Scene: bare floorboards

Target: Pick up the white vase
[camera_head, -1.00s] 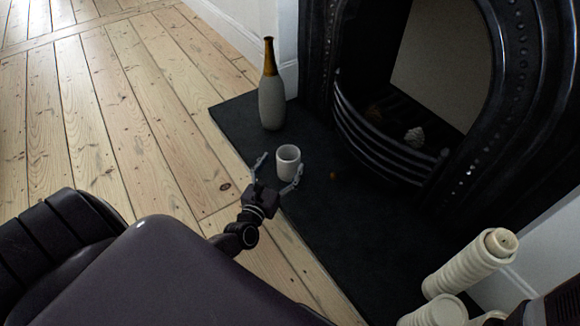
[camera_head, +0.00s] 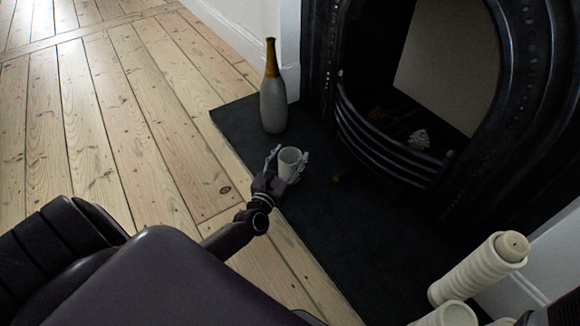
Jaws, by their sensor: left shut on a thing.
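The white vase (camera_head: 290,158) is a small, cup-like white vessel. It stands upright on the dark hearth slab (camera_head: 330,230), near the slab's left edge. My left gripper (camera_head: 287,166) reaches it from the lower left, with one finger on each side, and is shut on it. The vase's lower part is partly hidden by the fingers. I cannot tell whether it is clear of the slab. My right gripper is not in view.
A tall grey bottle with an amber neck (camera_head: 273,100) stands behind the vase. The black fireplace with a curved grate (camera_head: 385,150) is to the right. Cream ribbed cylinders (camera_head: 480,268) stand at the lower right. Bare floorboards (camera_head: 110,130) lie open on the left.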

